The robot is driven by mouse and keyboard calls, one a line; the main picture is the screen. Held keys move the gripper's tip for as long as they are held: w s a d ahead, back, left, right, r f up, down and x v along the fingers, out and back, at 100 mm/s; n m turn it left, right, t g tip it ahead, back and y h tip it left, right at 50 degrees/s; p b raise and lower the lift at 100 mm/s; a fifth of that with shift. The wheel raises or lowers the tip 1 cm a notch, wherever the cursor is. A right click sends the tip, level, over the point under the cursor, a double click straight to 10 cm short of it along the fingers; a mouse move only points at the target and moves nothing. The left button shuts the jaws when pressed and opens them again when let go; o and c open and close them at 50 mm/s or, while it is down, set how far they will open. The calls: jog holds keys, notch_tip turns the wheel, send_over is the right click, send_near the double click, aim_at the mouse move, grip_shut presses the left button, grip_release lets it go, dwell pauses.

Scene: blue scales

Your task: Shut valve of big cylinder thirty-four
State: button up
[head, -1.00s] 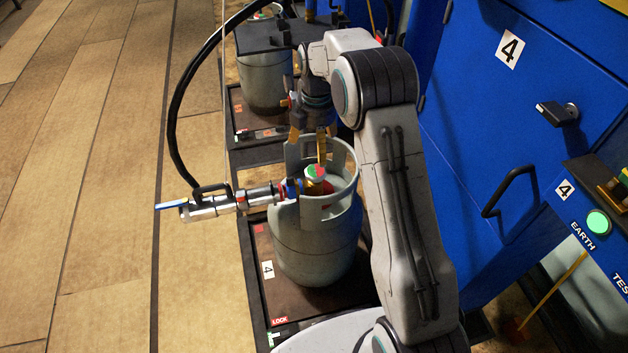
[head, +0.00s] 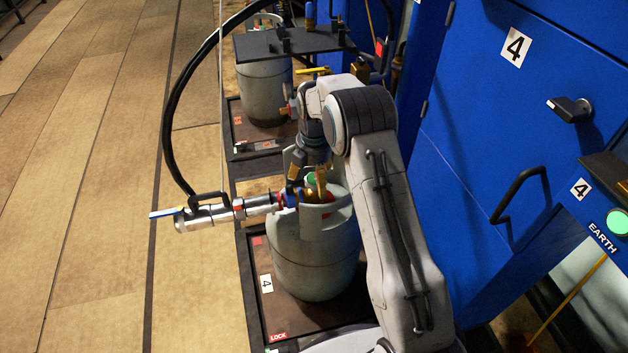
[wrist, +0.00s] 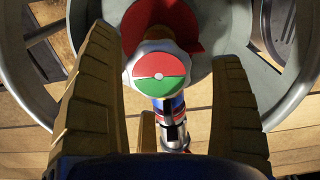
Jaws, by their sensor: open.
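The big grey cylinder (head: 312,262) stands upright on the dark scale marked 4. Its valve knob (wrist: 158,78), with a red and green top, lies between my two fingers in the wrist view. In the head view the knob (head: 312,180) is partly hidden by my gripper (head: 306,184). My gripper is open, with one finger on each side of the knob and a gap on both sides. A silver filling coupling (head: 225,212) with a blue lever (head: 168,212) joins the valve from the left. A black hose runs up from it.
The grey collar (wrist: 293,75) of the cylinder curves around the valve. Another cylinder (head: 265,92) stands on a scale behind. A blue cabinet (head: 480,130) marked 4 is close on the right. The wooden floor (head: 80,200) at left is clear.

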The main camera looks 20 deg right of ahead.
jog(key=shift+f, duration=0.15)
jog(key=shift+c, duration=0.4)
jog(key=c, duration=1.1)
